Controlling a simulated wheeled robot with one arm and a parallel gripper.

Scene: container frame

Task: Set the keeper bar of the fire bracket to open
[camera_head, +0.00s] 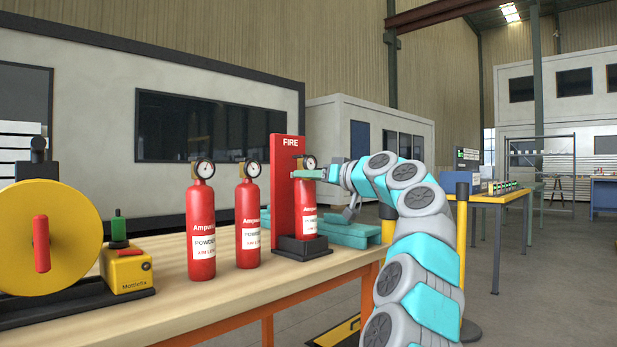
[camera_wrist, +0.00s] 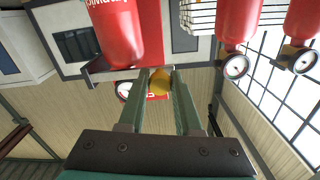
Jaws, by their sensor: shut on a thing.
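The fire bracket (camera_head: 283,190) is a red upright board marked FIRE on a dark base at the right part of the bench. A red extinguisher (camera_head: 307,222) stands in it, and its body also shows in the wrist view (camera_wrist: 125,30). My gripper (camera_head: 308,174) is at the top of this extinguisher, in front of the board. In the wrist view its two green fingers are closed around a yellow knob (camera_wrist: 159,82). A dark keeper bar (camera_wrist: 115,70) runs beside the extinguisher toward that knob. In the head view my fingers hide the bar.
Two more extinguishers, one (camera_head: 201,230) and another (camera_head: 248,222), stand left of the bracket. A yellow reel (camera_head: 75,220) and a yellow box (camera_head: 127,270) are at the bench's left. A teal object (camera_head: 350,232) lies right of the bracket. The front of the bench (camera_head: 190,305) is clear.

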